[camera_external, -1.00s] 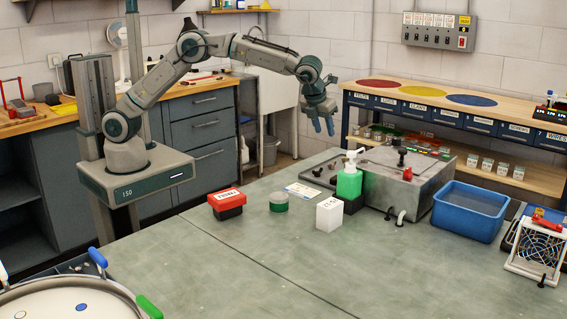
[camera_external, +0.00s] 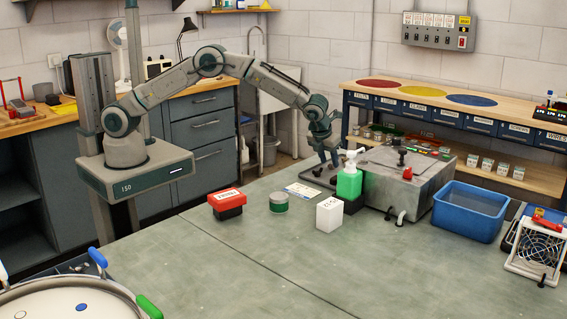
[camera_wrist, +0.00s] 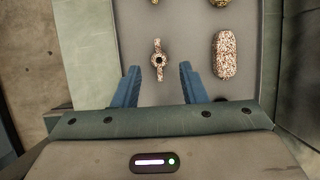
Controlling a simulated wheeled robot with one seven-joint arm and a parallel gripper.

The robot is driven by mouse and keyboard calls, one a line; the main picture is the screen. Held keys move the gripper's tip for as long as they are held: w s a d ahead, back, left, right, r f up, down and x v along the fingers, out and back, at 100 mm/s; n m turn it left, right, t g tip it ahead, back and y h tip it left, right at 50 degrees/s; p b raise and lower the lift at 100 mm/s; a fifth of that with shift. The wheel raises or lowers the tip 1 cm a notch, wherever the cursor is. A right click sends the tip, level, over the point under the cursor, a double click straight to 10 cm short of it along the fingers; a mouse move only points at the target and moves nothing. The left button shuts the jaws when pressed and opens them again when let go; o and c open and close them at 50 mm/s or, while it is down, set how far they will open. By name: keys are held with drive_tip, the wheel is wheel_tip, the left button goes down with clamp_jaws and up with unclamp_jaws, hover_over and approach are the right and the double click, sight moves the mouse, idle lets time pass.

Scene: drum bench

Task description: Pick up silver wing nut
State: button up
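In the wrist view a small wing nut (camera_wrist: 158,60) with a dark round hole and two speckled, silvery-brown wings lies on a grey surface (camera_wrist: 190,50). My gripper (camera_wrist: 160,70) has its two blue fingers apart, with nothing between them. The wing nut is just beyond the fingertips, roughly centred between them. The wing nut cannot be made out there.
A speckled oblong piece (camera_wrist: 226,54) lies right of the wing nut, with other small parts at the top edge. A green pump bottle (camera_external: 349,183) stands close to my gripper. A white box (camera_external: 329,214), green tin (camera_external: 279,202) and blue bin (camera_external: 470,211) are also on the bench.

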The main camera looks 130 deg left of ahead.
drive_tip(key=shift+a+f, duration=0.15)
drive_tip(key=shift+f, duration=0.2)
clamp_jaws()
